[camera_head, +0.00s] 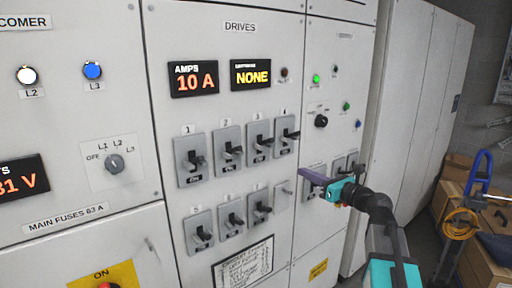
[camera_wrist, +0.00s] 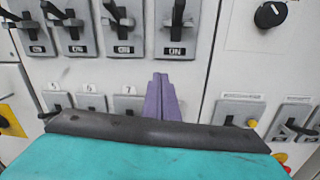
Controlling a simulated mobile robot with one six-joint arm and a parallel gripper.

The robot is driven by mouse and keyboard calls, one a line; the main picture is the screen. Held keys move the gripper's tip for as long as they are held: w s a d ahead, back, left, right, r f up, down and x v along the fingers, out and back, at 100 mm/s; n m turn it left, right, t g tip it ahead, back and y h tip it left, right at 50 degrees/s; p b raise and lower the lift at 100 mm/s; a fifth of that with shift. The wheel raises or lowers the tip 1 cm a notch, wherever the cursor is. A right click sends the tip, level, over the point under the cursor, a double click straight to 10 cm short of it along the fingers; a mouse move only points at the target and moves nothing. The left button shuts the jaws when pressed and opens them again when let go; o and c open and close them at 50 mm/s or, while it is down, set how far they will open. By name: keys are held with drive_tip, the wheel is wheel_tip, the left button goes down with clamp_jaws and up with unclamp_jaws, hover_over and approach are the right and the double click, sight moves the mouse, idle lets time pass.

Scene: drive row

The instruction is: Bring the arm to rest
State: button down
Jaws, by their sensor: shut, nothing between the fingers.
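My gripper (camera_head: 304,172) is held out in front of the grey drive cabinet, right of the switch rows. Its two purple fingers lie together with nothing between them. In the wrist view the shut fingers (camera_wrist: 160,78) point at the panel, just below switch 4 (camera_wrist: 177,28). The drives panel (camera_head: 240,110) carries a top row of numbered lever switches, with switch 1 (camera_head: 190,160) at the left, and a lower row beneath. The wrist view shows ON under switches 3 and 4. I cannot tell whether the fingertips touch the panel.
A display reading 10 A (camera_head: 194,79) and one reading NONE (camera_head: 251,73) sit above the switches. More small switches (camera_head: 340,166) are behind my gripper. At the right stand cardboard boxes (camera_head: 462,190) and a blue-handled stand with an orange cable (camera_head: 462,222).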

drive_tip(key=s+a+f+g, duration=0.1)
drive_tip(key=a+f+g, duration=0.15)
drive_tip(key=f, duration=0.75)
drive_tip(key=s+a+f+g, duration=0.1)
drive_tip(key=a+f, duration=0.2)
drive_tip(key=f, duration=0.6)
drive_tip(key=s+a+f+g, duration=0.1)
drive_tip(key=a+f+g, duration=0.15)
drive_tip(key=f, duration=0.75)
drive_tip(key=s+a+f+n+g+h, duration=0.1)
drive_tip(key=s+a+f+n+g, duration=0.1)
drive_tip(key=s+f, duration=0.45)
drive_tip(key=s+a+f+n+g+h, duration=0.1)
drive_tip(key=s+a+f+n, duration=0.15)
drive_tip(key=f, duration=0.65)
drive_tip(key=s+a+f+n+g+h, duration=0.1)
drive_tip(key=s+f+n+g, duration=0.1)
drive_tip(key=s+f, duration=0.45)
drive_tip(key=s+d+f+n+g+h, duration=0.25)
drive_tip(key=s+f+n+g, duration=0.4)
drive_tip(key=s+f, duration=1.15)
drive_tip(key=s+d+f+n+g+h, duration=0.2)
drive_tip(key=s+d+n+h, duration=0.4)
drive_tip(key=s+d+n, duration=0.4)
drive_tip(key=shift+s+n, duration=1.45)
drive_tip(key=shift+n, duration=1.85)
